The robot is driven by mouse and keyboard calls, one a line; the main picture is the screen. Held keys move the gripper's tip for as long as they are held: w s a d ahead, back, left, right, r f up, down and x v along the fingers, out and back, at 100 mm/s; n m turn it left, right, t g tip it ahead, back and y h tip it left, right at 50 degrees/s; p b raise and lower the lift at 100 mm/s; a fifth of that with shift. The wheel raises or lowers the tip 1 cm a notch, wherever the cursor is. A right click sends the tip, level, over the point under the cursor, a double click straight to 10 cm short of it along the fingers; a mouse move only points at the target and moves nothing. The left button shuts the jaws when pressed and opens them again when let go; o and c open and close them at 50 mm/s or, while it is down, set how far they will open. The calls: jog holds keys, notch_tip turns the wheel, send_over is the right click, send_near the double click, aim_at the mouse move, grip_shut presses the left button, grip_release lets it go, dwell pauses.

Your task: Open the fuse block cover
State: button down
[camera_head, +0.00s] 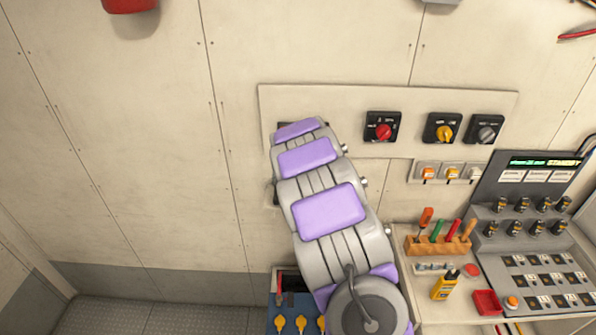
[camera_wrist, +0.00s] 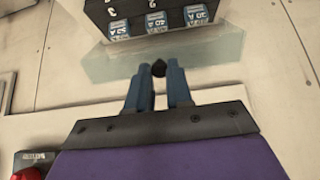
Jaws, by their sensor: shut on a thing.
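The fuse block (camera_wrist: 165,17) is a dark box at the top of the wrist view, with several blue labelled fuses facing the camera. A clear, greenish cover (camera_wrist: 205,62) spreads from it toward my gripper. A small black knob (camera_wrist: 159,68) sits at the cover's near edge. My gripper (camera_wrist: 157,78) has its two blue fingers shut on this knob. I cannot tell the cover's exact angle. In the head view my arm hides the gripper, the cover and most of the fuse block.
A wall panel (camera_head: 345,100) carries a red rotary switch (camera_head: 383,128) and a yellow one (camera_head: 442,128) right of my arm.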

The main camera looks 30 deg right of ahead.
jog(key=shift+w+d+r+g+y+p, duration=0.55)
jog(key=shift+w+r+g+p, duration=0.3)
jog(key=shift+p, duration=0.4)
jog(key=shift+w+d+r+g+y+p, duration=0.1)
jog(key=shift+w+d+g+y+p, duration=0.15)
jog(key=shift+g+p, duration=0.15)
jog(key=c, duration=1)
grip_release()
jog(key=shift+c, duration=0.2)
jog(key=shift+d, duration=0.1)
jog(key=b+v, duration=0.2)
jog(key=v, duration=1.5)
